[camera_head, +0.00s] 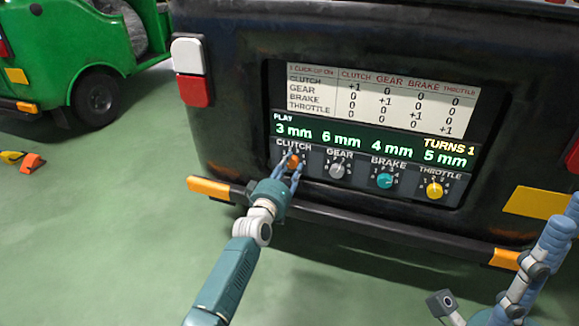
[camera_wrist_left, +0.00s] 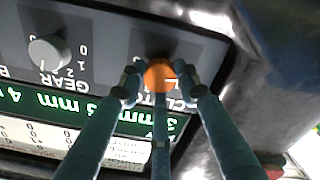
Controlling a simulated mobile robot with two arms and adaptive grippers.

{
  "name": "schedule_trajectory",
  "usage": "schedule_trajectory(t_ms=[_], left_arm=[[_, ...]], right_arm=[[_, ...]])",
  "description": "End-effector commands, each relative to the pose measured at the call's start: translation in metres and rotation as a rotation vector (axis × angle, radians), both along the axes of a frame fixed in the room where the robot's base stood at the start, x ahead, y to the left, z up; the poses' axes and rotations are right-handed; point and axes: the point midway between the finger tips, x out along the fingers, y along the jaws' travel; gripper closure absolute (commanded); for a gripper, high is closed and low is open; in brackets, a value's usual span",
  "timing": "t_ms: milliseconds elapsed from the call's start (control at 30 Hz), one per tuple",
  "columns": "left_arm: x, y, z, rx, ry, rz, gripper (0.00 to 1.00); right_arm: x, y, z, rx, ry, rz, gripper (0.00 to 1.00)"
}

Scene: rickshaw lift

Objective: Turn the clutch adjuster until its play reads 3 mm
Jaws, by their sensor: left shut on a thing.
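The clutch adjuster is an orange knob (camera_head: 293,161) under the CLUTCH label on the rear panel (camera_head: 310,163). The play display (camera_head: 360,141) reads 3 mm for clutch, 6 mm for gear, 4 mm for brake, 5 mm for throttle, and TURNS 1. My left gripper (camera_head: 290,172) is shut on the clutch knob.
Grey gear (camera_head: 337,170), teal brake (camera_head: 385,181) and yellow throttle (camera_head: 434,190) knobs sit to the right of the clutch knob. A click chart (camera_head: 380,95) is above. The bumper (camera_head: 370,228) juts out below.

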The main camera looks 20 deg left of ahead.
Motion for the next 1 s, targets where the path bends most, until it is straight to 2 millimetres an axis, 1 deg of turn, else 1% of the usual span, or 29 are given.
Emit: schedule_trajectory(t_ms=[67,100,200,467,567,633,767,1000], left_arm=[[-0.001,-0.001,-0.003,-0.002,0.006,-0.002,0.94],[-0.001,-0.001,-0.003,-0.002,0.006,-0.002,0.66],[-0.001,-0.001,-0.003,-0.002,0.006,-0.001,0.49],[-0.001,-0.001,-0.001,0.000,0.002,-0.001,0.49],[-0.005,-0.001,-0.002,-0.001,0.004,-0.001,0.49],[-0.012,0.000,-0.002,-0.001,0.002,-0.001,0.49],[-0.035,0.001,-0.003,-0.002,0.003,0.000,0.49],[-0.086,0.002,-0.003,-0.001,0.005,-0.001,0.49]], right_arm=[[0.000,0.000,0.000,0.000,0.000,0.000,0.60],[0.000,0.000,0.000,0.000,0.000,0.000,0.60],[0.000,0.000,0.000,0.000,0.000,0.000,0.60],[0.000,-0.001,0.001,0.001,-0.004,-0.001,0.60],[0.000,-0.001,0.001,0.002,-0.004,-0.001,0.60],[0.000,-0.001,0.001,0.001,-0.004,-0.001,0.60],[0.000,-0.001,0.001,0.001,-0.003,-0.001,0.60],[0.000,0.000,0.000,0.001,-0.002,0.000,0.60]])
